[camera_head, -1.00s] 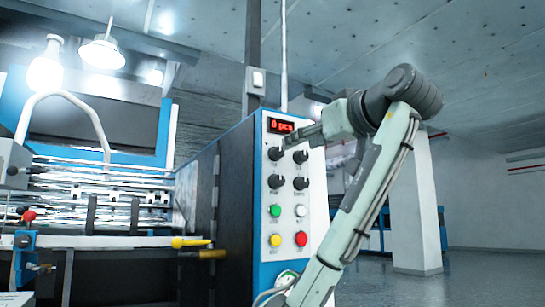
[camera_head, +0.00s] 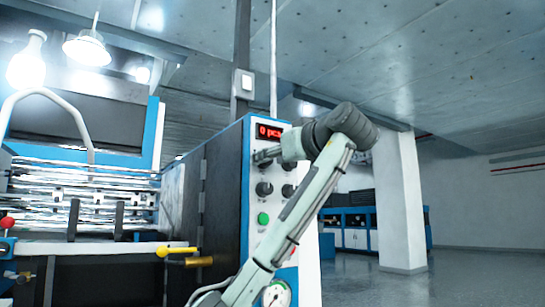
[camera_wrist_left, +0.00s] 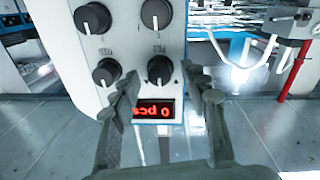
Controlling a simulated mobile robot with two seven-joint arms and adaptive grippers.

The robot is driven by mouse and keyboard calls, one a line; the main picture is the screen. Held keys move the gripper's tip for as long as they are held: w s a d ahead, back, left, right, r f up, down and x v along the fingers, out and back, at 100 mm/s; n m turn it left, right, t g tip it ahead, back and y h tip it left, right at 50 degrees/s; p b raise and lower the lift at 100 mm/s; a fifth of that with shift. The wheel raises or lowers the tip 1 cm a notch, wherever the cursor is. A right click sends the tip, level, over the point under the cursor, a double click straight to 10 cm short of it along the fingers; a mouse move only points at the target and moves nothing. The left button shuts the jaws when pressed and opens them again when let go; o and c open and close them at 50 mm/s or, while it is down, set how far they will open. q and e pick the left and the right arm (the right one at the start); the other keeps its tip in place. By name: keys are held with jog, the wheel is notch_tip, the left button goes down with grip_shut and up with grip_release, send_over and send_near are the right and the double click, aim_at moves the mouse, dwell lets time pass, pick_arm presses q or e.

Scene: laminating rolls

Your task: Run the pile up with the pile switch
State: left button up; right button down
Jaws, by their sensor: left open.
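The pile switch (camera_wrist_left: 160,68) is a black round knob with a white pointer mark, its label upside down in the left wrist view. It is the knob by the red display (camera_wrist_left: 154,111), on the right there. My left gripper (camera_wrist_left: 166,84) is open, with one finger on either side of the knob; I cannot tell whether they touch it. My right gripper is in neither view.
Other black knobs (camera_head: 264,189) and a green button (camera_head: 263,219) lie below on the panel. My arm covers the panel's lower right. A yellow-handled lever (camera_head: 177,251) juts out left of the cabinet. Open floor (camera_head: 440,280) lies to the right.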

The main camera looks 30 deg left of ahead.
pick_arm(q)
grip_shut()
